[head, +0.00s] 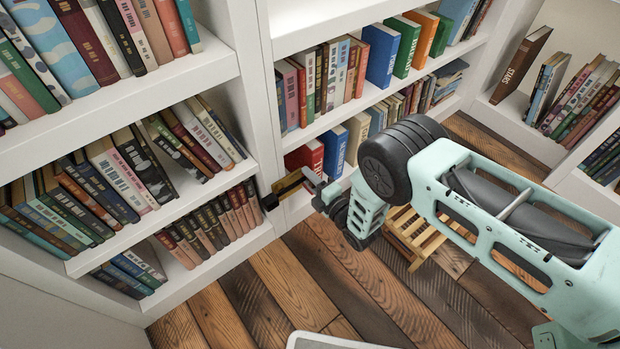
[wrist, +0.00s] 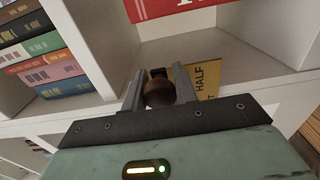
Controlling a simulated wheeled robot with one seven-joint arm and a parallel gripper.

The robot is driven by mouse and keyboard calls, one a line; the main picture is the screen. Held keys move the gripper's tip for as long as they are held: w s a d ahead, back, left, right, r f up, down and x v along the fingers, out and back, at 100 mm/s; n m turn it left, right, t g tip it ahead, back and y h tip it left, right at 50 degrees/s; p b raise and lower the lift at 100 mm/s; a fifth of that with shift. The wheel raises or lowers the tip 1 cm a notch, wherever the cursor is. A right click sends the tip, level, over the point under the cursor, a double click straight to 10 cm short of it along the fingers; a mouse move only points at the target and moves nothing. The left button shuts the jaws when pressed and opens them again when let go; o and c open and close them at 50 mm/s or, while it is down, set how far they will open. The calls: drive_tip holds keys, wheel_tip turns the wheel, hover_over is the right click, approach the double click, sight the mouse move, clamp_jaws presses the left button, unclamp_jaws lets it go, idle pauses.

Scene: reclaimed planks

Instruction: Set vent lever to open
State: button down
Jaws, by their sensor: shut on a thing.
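The vent lever's dark brown rounded knob (wrist: 159,95) sits between the two fingers of my gripper (wrist: 158,78) in the wrist view, and the gripper is shut on it. A yellow plate (wrist: 207,72) behind it reads "HALF", with part of another word ending in T below. The rest of the plate's markings are hidden by my fingers and wrist. In the head view, the yellow plate (head: 290,183) shows at the corner of the white shelving, with my gripper (head: 312,180) at its right. Which mark the lever points to cannot be told.
White shelves (head: 160,82) full of books stand left, behind and right. A red book (wrist: 165,8) is just above the plate in the wrist view. A small slatted wooden stool (head: 412,238) stands under my arm. The plank floor (head: 290,285) in front is clear.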

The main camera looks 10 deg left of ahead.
drive_tip(key=shift+w+d, duration=0.1)
drive_tip(key=c, duration=1.1)
unclamp_jaws()
drive_tip(key=p+v, duration=0.5)
drive_tip(key=v, duration=1.2)
drive_tip(key=shift+s, duration=0.3)
